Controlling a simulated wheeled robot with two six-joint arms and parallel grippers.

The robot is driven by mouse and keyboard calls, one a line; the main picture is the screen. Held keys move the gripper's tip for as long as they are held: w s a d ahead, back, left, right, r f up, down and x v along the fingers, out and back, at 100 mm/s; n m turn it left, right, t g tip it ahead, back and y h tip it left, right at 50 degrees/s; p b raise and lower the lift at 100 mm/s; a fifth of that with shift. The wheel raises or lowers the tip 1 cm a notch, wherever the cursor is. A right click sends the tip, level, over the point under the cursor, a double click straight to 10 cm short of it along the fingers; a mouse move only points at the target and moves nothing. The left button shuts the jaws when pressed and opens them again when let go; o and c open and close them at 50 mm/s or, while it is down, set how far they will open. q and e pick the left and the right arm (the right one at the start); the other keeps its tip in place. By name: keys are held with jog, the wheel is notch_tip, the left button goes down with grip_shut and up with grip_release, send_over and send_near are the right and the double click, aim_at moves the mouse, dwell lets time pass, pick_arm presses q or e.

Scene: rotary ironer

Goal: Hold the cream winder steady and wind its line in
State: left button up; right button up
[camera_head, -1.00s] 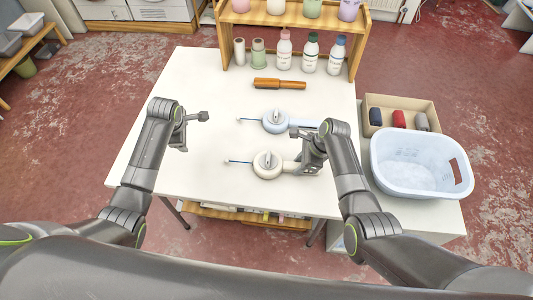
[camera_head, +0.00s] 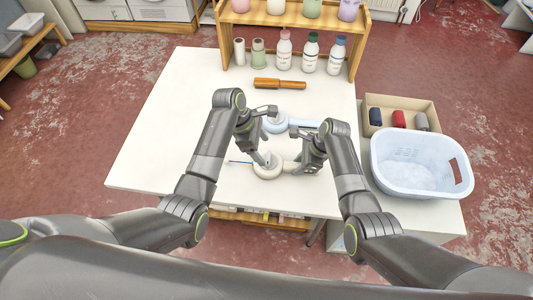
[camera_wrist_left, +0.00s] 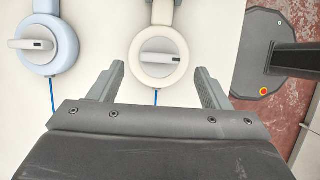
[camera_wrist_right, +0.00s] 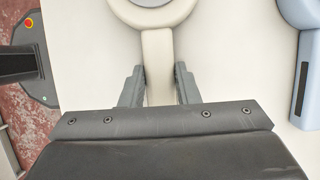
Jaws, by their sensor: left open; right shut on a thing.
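The cream winder (camera_head: 268,171) lies flat on the white table, its round body to the left and its handle to the right. In the right wrist view my right gripper (camera_wrist_right: 159,88) is shut on the cream winder's handle (camera_wrist_right: 158,60). My left gripper (camera_wrist_left: 160,82) is open, above the round body. Its fingers are either side of the cream winder's grey crank (camera_wrist_left: 162,58), apart from it in the left wrist view. A blue line (camera_head: 240,162) runs out leftward from the body. My left gripper partly hides the winder in the head view.
A light blue winder (camera_head: 275,122) lies just behind the cream one, close to both arms. An orange-brown tool (camera_head: 279,84) and a wooden shelf with bottles (camera_head: 312,53) stand farther back. A pale basket (camera_head: 408,178) is at the right. The table's left part is clear.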

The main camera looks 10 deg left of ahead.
aim_at(268, 157)
pick_arm(q)
jog(key=shift+x, duration=2.25)
jog(key=c, duration=1)
jog(key=shift+a, duration=0.1)
